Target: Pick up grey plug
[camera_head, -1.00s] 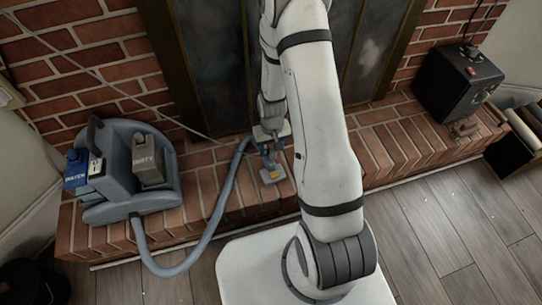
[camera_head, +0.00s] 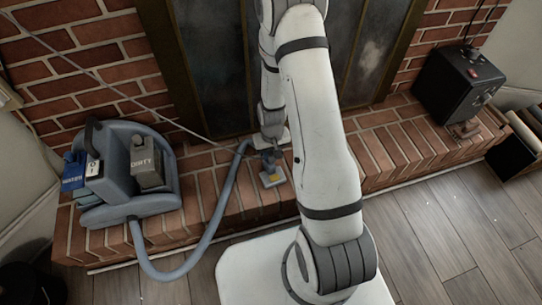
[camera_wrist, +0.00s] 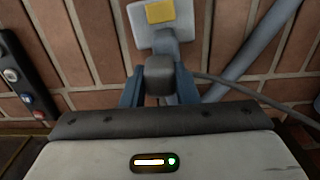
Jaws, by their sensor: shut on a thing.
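The grey plug (camera_wrist: 160,75) is a dark grey block in the wrist view. It sits between the two blue fingers of my gripper (camera_wrist: 159,82), which is shut on it. A grey piece and a light plate with a yellow patch (camera_wrist: 158,14) are just beyond it; I cannot tell whether they touch the plug. In the head view my gripper (camera_head: 269,158) is low over the brick hearth, right beside this grey plate (camera_head: 272,178). The plug is too small to make out clearly there.
A grey-blue cleaning machine (camera_head: 130,180) stands on the left of the brick hearth (camera_head: 240,203). Its hose (camera_head: 213,223) curves to beside my gripper. A thin cable (camera_head: 110,86) crosses from the upper left. A black box (camera_head: 458,85) stands at the right.

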